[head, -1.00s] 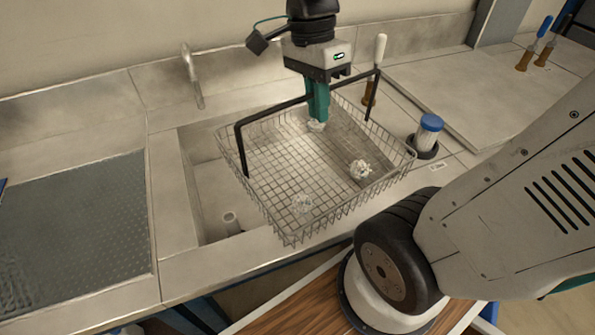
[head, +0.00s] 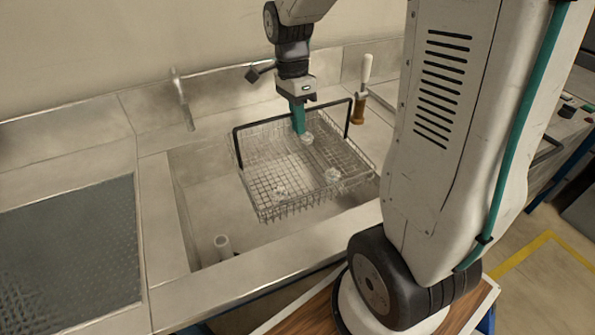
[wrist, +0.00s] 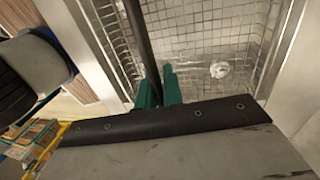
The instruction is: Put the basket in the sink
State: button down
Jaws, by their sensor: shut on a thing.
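The wire basket (head: 318,204), with a black handle (head: 236,150) standing over it, appears over the right part of the sink (head: 203,205). My gripper (head: 299,130) points down and is shut on the handle's crossbar. In the wrist view, the handle (wrist: 143,40) runs between the green fingers of my gripper (wrist: 159,88), with the basket mesh (wrist: 195,45) beyond. Several small whitish crumpled lumps lie in the basket. Whether its bottom touches the sink floor, I cannot tell. The basket hides the sink's right part.
A dark ribbed mat (head: 70,245) lies left. A white-and-brown handled tool (head: 361,95) stands behind right. My arm hides much of the right counter.

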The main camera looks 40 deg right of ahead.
aim_at(298, 168)
jog(key=w+x, duration=0.1)
jog(key=x, duration=0.7)
jog(key=w+x, duration=0.1)
jog(key=x, duration=0.3)
jog(key=shift+w+d+f, duration=0.2)
jog(key=shift+w+f, duration=0.1)
jog(key=shift+f, duration=0.35)
jog(key=c, duration=1.5)
grip_release()
jog(key=shift+c, duration=0.2)
jog(key=v, duration=1.2)
jog(key=s+a+r+n+t, duration=0.1)
jog(key=s+a+r+n, duration=0.2)
jog(key=s+n, duration=0.3)
jog(key=s+a+r+n+t, duration=0.1)
jog(key=s+a+r+n, duration=0.2)
jog(key=s+n, duration=0.4)
jog(key=s+a+r+n+t, duration=0.1)
jog(key=s+a+r+n, duration=0.2)
jog(key=s+n, duration=0.4)
jog(key=shift+s+a+r+t, duration=0.3)
jog(key=shift+s+r, duration=0.2)
jog(key=shift+r, duration=0.4)
